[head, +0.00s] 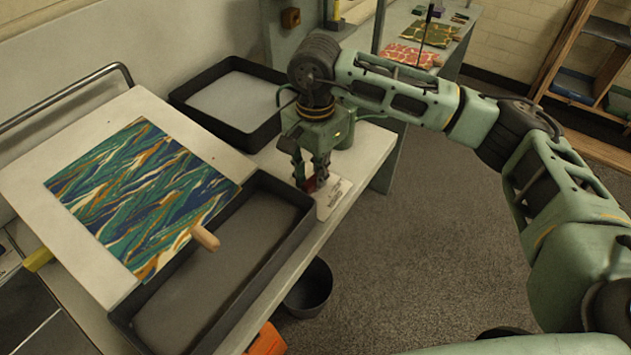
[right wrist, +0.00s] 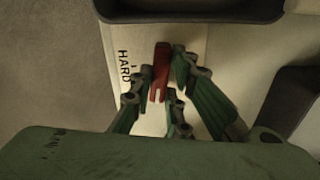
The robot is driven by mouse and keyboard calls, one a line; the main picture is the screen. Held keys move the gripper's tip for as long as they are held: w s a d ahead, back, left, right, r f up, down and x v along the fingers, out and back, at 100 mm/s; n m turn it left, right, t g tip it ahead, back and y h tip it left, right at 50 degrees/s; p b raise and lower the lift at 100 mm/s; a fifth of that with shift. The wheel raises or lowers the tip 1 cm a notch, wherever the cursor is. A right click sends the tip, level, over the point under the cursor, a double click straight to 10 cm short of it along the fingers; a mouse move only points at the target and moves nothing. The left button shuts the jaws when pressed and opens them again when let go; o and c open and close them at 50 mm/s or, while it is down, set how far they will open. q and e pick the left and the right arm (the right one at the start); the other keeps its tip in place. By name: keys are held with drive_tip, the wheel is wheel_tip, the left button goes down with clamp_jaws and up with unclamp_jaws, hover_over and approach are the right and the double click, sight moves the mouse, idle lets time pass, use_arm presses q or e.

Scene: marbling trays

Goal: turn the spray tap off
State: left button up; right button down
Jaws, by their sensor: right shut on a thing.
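My right gripper (head: 313,170) reaches down over the bench, just right of the front tray. In the right wrist view its fingers (right wrist: 158,84) are shut on a small red piece (right wrist: 161,62). The red piece also shows low between the fingertips in the head view (head: 310,185). It is over a pale card or plate (head: 335,193) with dark print. In the right wrist view the word "HARD" stands beside it. I cannot tell for sure whether the red piece is the spray tap's handle. No water spray shows. My left gripper is out of view.
A dark tray (head: 303,203) with grey content lies at the front, a second dark tray (head: 271,75) behind. A marbled sheet (head: 140,195) lies on a sloped board (head: 25,180). A dark bucket (head: 310,288) stands on the floor. Open floor lies to the right.

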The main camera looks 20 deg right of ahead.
sight(315, 177)
drive_tip(key=shift+n+b, duration=0.75)
drive_tip(key=shift+n, duration=0.05)
drive_tip(key=c, duration=1.7)
unclamp_jaws()
drive_tip(key=shift+r, duration=0.15)
wheel_tip(315, 177, up, 12)
drive_tip(key=shift+f, duration=0.1)
drive_tip(key=shift+f, duration=0.1)
